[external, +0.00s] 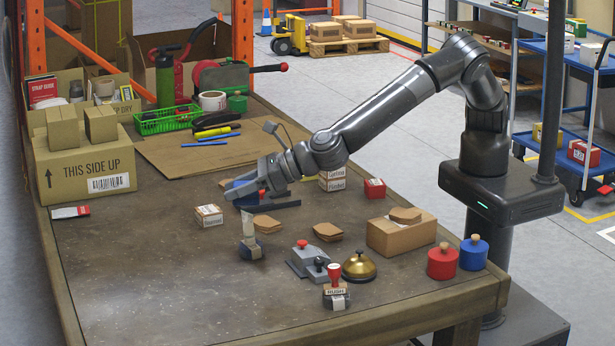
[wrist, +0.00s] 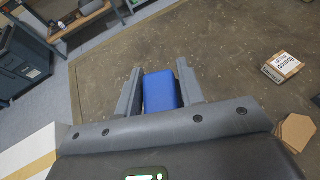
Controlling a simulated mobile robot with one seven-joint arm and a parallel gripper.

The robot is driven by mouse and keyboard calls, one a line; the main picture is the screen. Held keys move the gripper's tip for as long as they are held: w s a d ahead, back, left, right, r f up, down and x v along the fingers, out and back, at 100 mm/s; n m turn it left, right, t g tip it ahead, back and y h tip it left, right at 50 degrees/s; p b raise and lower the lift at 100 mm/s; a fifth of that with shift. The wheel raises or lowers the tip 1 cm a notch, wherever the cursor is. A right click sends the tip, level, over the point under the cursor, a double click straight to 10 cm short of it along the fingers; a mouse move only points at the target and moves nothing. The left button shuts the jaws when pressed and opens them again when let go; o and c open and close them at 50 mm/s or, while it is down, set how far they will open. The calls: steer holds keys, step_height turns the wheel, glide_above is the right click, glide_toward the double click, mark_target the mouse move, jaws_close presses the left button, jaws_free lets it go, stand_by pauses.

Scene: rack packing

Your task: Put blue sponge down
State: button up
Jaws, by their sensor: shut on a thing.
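The blue sponge (wrist: 161,91) is between the two fingers of my gripper (wrist: 160,88) in the wrist view, and the gripper is shut on it. In the external view the sponge (external: 236,186) shows as a small blue patch beside the fingers of my gripper (external: 245,194), low over the middle of the workbench (external: 130,270). I cannot tell whether the sponge touches the bench top.
Brown cardboard pieces (external: 267,223) lie nearby. A bell (external: 359,266) and a carton (external: 400,232) stand to the right. The bench's front left is clear.

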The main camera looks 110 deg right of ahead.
steer(key=a+r, duration=0.2)
steer(key=a, duration=0.2)
glide_above(247, 281)
step_height(247, 281, down, 8)
steer(key=shift+m, duration=0.3)
step_height(247, 281, down, 11)
steer(key=shift+d+r, duration=0.1)
steer(key=shift+r, duration=0.05)
steer(key=o, duration=1)
steer(key=shift+o, duration=0.2)
